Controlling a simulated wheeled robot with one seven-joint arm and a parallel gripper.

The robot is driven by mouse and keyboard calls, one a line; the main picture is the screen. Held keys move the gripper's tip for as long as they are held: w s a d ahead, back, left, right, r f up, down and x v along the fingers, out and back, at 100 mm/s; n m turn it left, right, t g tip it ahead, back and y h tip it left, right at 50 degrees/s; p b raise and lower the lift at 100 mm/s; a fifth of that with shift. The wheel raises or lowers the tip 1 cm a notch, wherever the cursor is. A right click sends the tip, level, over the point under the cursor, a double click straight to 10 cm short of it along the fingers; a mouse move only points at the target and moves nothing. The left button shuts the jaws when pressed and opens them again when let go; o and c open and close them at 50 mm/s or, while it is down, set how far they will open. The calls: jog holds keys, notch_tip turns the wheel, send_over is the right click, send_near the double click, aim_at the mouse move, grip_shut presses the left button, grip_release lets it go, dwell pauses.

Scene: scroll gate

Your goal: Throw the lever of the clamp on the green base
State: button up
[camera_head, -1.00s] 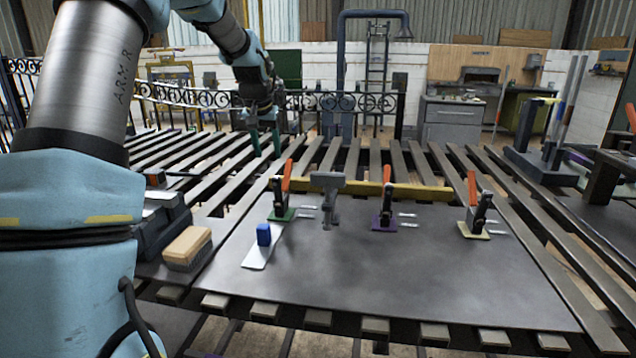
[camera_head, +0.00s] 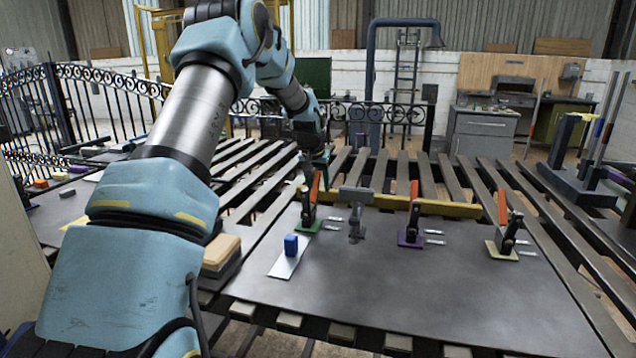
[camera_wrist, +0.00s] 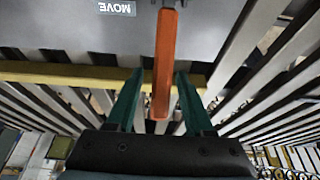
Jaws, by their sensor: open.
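The clamp with the green base (camera_head: 308,226) stands at the left of the row on the dark plate, its orange lever (camera_head: 314,190) upright. My gripper (camera_head: 314,168) is just behind and above that lever in the head view. In the wrist view an orange lever (camera_wrist: 164,62) reaches between the two teal fingers of my gripper (camera_wrist: 157,80). The fingers are open, with a visible gap on each side of the lever. The clamp's lower part is out of the wrist view.
A purple-based clamp (camera_head: 410,238) and a yellow-based clamp (camera_head: 502,250) stand to the right, orange levers up. A grey T-shaped post (camera_head: 355,203) stands beside the green-based clamp. A blue block (camera_head: 291,245) is on a white strip in front.

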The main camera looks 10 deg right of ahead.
jog(key=shift+f, duration=0.1)
jog(key=shift+c, duration=0.4)
grip_shut()
dwell(1.0)
